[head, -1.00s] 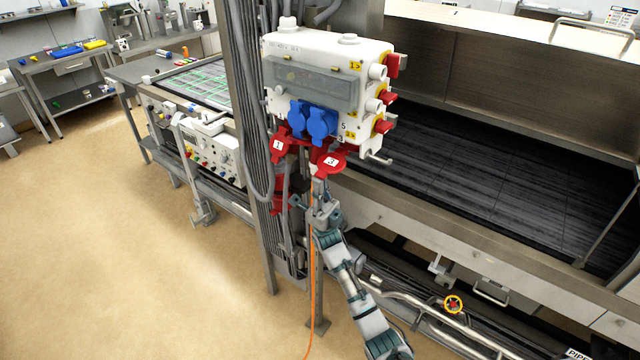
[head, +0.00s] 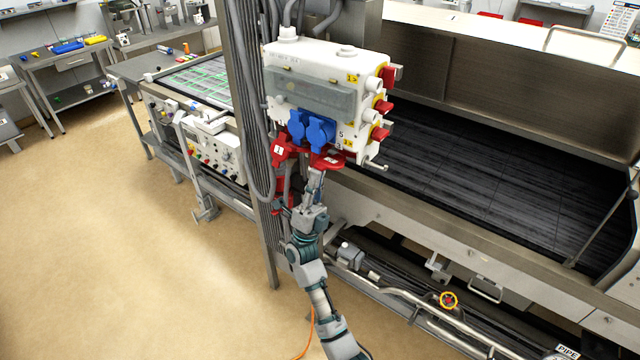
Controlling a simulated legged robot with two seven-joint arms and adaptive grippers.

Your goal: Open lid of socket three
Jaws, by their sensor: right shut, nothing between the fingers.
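The white socket box (head: 312,75) is mounted on a grey post. Two red sockets hang at its underside. The red lid of socket three (head: 330,161), with a white number label, shows as a flat, foreshortened disc, tilted up. My right gripper (head: 316,178) is shut and empty, right below this lid with its fingers pointing up. I cannot tell whether the fingertips touch the lid. The red socket one (head: 279,150), with its white label, is just to the left. My left gripper is not in view.
Two blue sockets (head: 311,128) sit above the red ones, and red switches (head: 380,133) stick out on the box's right side. The grey post (head: 247,100) with cables is left of my gripper. A metal conveyor bench (head: 480,170) lies behind. Open floor is at left.

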